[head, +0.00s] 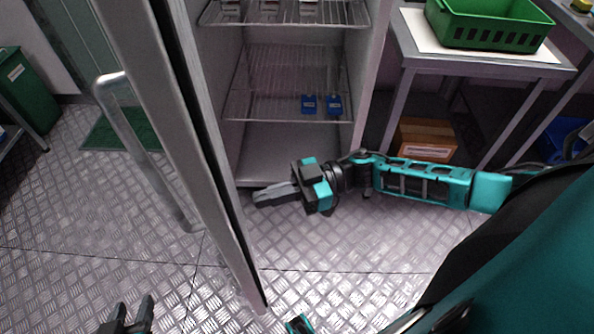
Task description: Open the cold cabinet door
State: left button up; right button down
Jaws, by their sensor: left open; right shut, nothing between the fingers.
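The cold cabinet (364,80) stands at the upper middle, and its inside is in view. Its grey door (185,130) stands swung open, seen nearly edge-on, leaning across the left half of the view. The long bar handle (140,143) is on the door's left-hand face. My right gripper (258,198) is shut and empty, low in front of the cabinet opening, to the right of the door and apart from the handle. My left gripper (132,314) is open and empty at the bottom edge, left of the door and below the handle; only its fingers show.
A table (490,62) with a green crate (490,40) stands at right, above a cardboard box (425,140). A green bin (25,90) is at left. Patterned metal floor (330,285) is clear.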

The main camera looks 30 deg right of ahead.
aim_at(195, 227)
pick_arm(q)
jog(key=shift+s+f, duration=0.1)
pick_arm(e)
jog(key=x, duration=0.3)
jog(key=shift+a, duration=0.3)
jog(key=shift+a, duration=0.1)
